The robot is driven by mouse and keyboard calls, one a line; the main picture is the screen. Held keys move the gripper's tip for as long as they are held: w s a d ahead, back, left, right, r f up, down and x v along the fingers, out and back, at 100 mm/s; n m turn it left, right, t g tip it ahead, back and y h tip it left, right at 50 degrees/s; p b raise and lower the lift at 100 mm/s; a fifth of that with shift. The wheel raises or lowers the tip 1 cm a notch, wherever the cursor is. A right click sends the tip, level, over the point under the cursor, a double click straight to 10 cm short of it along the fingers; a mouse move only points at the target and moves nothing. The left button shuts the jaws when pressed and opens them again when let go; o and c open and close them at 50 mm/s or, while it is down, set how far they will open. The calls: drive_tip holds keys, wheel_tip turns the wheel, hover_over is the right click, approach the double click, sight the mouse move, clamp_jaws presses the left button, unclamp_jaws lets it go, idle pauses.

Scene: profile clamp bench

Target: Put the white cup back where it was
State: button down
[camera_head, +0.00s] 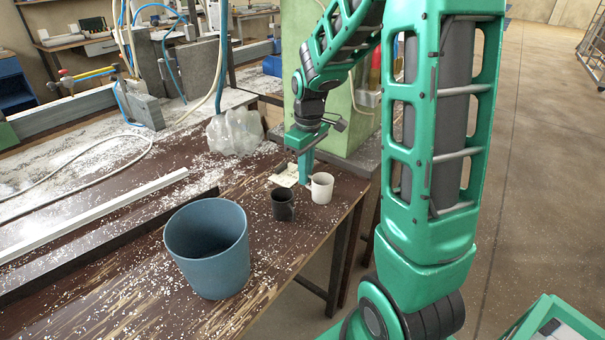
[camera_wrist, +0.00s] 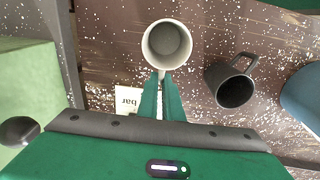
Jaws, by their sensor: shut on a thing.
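The white cup (camera_head: 321,188) stands upright at the right edge of the brown bench in the head view. In the wrist view the white cup (camera_wrist: 167,46) is seen from above, open and empty, with its handle side toward my fingers. My gripper (camera_head: 303,180) is at the cup's left side in the head view. In the wrist view my gripper's green fingers (camera_wrist: 161,82) are close together at the cup's near side, shut on its handle, which they mostly hide. I cannot tell whether the cup's base touches the bench.
A black cup (camera_head: 283,205) stands close beside the white cup. A blue bin (camera_head: 208,250) stands nearer on the bench. A paper with "bar" on it (camera_wrist: 129,100) lies by my fingers. A clear plastic bag (camera_head: 235,132) and a green post (camera_head: 345,110) are behind. White chips litter the bench.

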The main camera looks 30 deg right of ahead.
drive_tip(key=c, duration=1.9)
unclamp_jaws()
drive_tip(key=shift+f, duration=0.1)
wheel_tip(320, 180, up, 12)
drive_tip(key=s+f+m, duration=0.1)
drive_tip(key=s+m, duration=0.2)
drive_tip(key=s, duration=0.5)
drive_tip(key=s+f+m, duration=0.2)
drive_tip(key=s+m, duration=0.2)
drive_tip(key=s, duration=0.5)
drive_tip(key=s+d+f+m, duration=0.1)
drive_tip(key=s+f+m, duration=0.1)
drive_tip(key=s, duration=0.7)
drive_tip(key=shift+s+m, duration=0.1)
drive_tip(key=shift+m, duration=0.6)
